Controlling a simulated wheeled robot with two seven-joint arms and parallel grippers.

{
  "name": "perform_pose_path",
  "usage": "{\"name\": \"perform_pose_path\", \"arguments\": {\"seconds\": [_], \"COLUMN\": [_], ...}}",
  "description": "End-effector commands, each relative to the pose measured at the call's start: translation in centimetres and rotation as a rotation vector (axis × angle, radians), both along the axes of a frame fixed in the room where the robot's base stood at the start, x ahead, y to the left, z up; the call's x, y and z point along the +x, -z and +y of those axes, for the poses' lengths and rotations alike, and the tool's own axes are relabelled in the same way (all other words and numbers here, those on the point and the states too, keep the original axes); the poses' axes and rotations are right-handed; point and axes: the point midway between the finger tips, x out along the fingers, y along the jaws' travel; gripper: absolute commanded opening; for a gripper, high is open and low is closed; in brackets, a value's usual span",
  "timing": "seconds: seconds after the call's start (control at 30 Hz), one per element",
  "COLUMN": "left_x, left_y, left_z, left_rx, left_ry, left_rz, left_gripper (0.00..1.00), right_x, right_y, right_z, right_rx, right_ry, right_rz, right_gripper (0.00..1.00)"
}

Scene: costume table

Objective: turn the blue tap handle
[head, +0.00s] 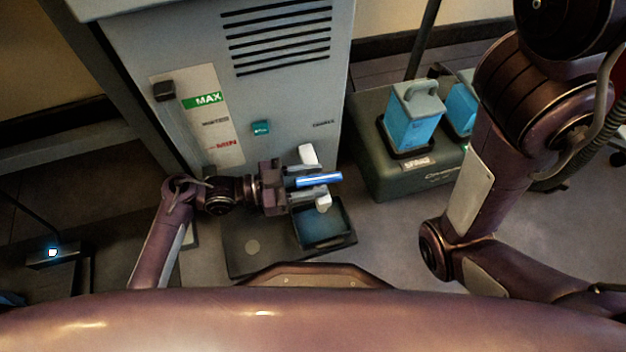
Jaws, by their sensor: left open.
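The blue tap handle (319,180) is a short bright blue bar on the front of the grey machine (290,100), low down and above a tray. My left gripper (315,178) is at the handle. Its two pale fingertips stand apart, one above and one below the blue bar, with the bar lying between them. I cannot tell whether either finger touches it. The tap body behind the handle is hidden by the gripper. My right arm (490,180) comes in at the right, and its gripper is outside the picture.
A dark open tray (345,240) with a blue inside sits below the left gripper on a dark base (245,262). A green-grey box (385,178) at the right carries blue canisters (410,125). A teal button (261,128) and MAX/MIN gauge (205,120) are on the machine.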

Motion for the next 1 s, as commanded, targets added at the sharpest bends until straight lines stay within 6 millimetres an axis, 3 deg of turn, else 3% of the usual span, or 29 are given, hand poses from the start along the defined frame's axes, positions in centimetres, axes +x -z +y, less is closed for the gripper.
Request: {"name": "perform_pose_path", "arguments": {"seconds": [0.33, 0.63, 0.77, 1.0], "left_x": [0.1, 0.1, 0.0, -0.1], "left_y": [-0.1, -0.1, -0.2, -0.5], "left_z": [-0.5, -0.5, -0.5, -0.6], "left_rx": [0.000, 0.000, -0.001, -0.003], "left_ry": [0.000, 0.000, -0.006, -0.106], "left_rz": [0.000, 0.000, 0.002, 0.004], "left_gripper": [0.41, 0.01, 0.00, 0.00], "right_x": [0.0, 0.0, 0.0, -0.1], "right_y": [0.2, 0.2, -0.2, -2.4], "right_z": [0.0, 0.0, 0.0, 0.2], "right_rx": [0.000, 0.000, 0.000, -0.004], "right_ry": [0.000, -0.001, -0.001, -0.006], "right_rz": [0.000, 0.000, -0.001, -0.008], "right_gripper": [0.42, 0.42, 0.42, 0.42]}}
